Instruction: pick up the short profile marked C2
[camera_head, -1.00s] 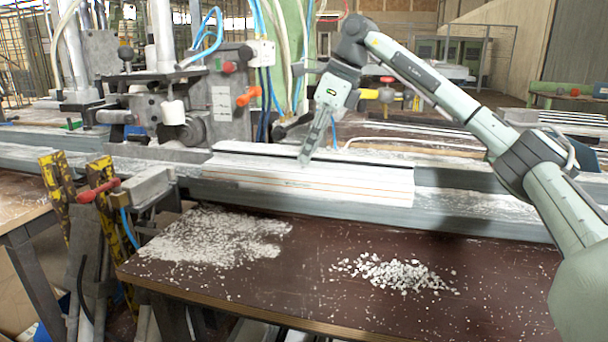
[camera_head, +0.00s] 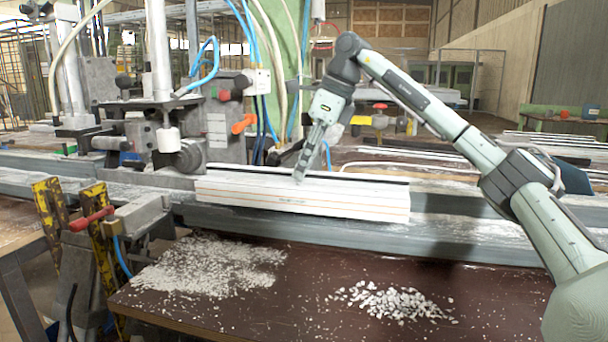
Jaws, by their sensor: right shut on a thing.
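A white profile (camera_head: 262,195) with thin orange lines runs left to right above the grey rail of the bench (camera_head: 300,234). The small print on its front face is too small to read, so I cannot make out a C2 mark. My right gripper (camera_head: 299,178) comes down from above and is shut on the upper edge of the profile, near its middle. Its fingertips are partly hidden by the profile. The profile slopes slightly down to the right in the picture. Any gap under it is hard to judge. My left gripper is not in view.
A clamp machine (camera_head: 216,125) with an orange handle (camera_head: 243,124) and hoses stands close behind the profile's left part. A red-handled clamp (camera_head: 92,219) is at the front left. White chips (camera_head: 385,300) lie on the brown board (camera_head: 300,310) in front.

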